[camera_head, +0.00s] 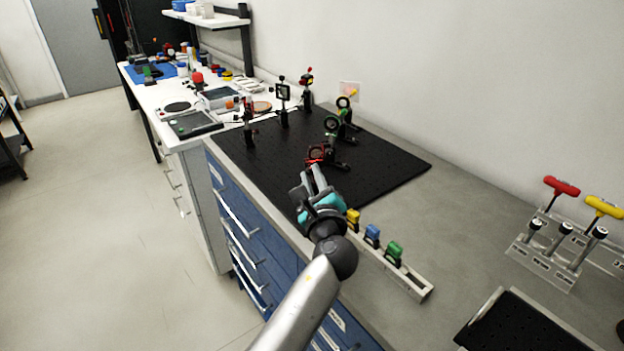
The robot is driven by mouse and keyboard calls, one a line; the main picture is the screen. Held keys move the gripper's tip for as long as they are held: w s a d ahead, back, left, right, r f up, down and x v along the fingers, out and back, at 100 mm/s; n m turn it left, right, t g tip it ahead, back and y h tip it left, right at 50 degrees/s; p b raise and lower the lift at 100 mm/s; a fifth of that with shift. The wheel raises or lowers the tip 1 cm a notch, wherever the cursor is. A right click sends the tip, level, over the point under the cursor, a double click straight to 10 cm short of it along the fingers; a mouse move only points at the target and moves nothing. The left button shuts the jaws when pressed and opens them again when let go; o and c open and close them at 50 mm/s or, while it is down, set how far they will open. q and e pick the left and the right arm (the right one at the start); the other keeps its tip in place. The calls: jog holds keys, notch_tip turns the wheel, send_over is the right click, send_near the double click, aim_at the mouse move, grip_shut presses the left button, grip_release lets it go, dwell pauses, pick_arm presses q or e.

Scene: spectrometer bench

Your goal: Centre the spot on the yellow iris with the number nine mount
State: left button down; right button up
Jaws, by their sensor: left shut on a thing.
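My left gripper (316,175) reaches over the front edge of the black breadboard (380,158). Its fingers are shut at the near side of a red-marked mount (317,153); the exact part between the fingertips is too small to make out. Behind it stand a green-ringed mount (332,123) and a mount with a yellow top and a dark ring (344,102), which may be the yellow iris. No light spot can be made out, and no mount number is readable. My right gripper is out of view.
A rail (412,284) with yellow, blue and green pieces lies right of my arm. A rack (545,255) holds red- and yellow-handled tools. More posts, one with a square dark frame (283,92), stand at the back.

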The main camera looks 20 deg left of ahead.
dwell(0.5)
pick_arm(q)
jog(key=c, duration=0.8)
grip_release()
jog(key=shift+o, duration=0.2)
